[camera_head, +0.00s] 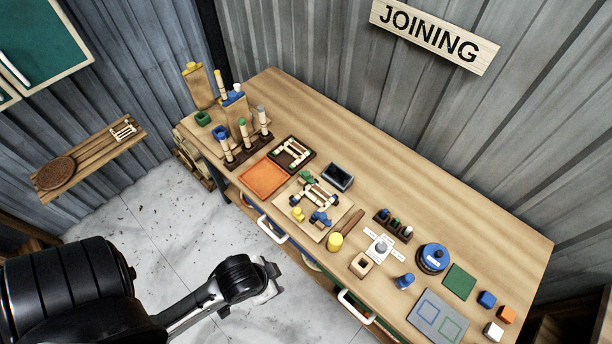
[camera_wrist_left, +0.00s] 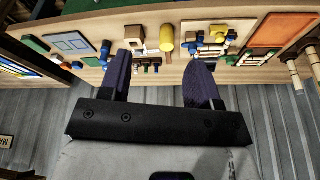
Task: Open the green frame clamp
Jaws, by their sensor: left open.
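The green frame clamp (camera_head: 306,176) is a small green piece at the far side of a wooden frame (camera_head: 315,193). The frame lies on a light board (camera_head: 292,190) on the workbench. A yellow clamp (camera_head: 297,214) and a blue clamp (camera_head: 320,217) sit along the frame's near side. The green clamp's jaw position is too small to tell. My left gripper (camera_head: 270,280) is in front of the bench, apart from the clamp. In the left wrist view its two dark fingers (camera_wrist_left: 160,82) are spread with nothing between them. My right gripper is not in view.
An orange tray (camera_head: 264,178) and a dark box (camera_head: 338,177) flank the board. Drawer handles (camera_head: 272,229) stick out from the bench front. The back of the workbench (camera_head: 400,165) is clear.

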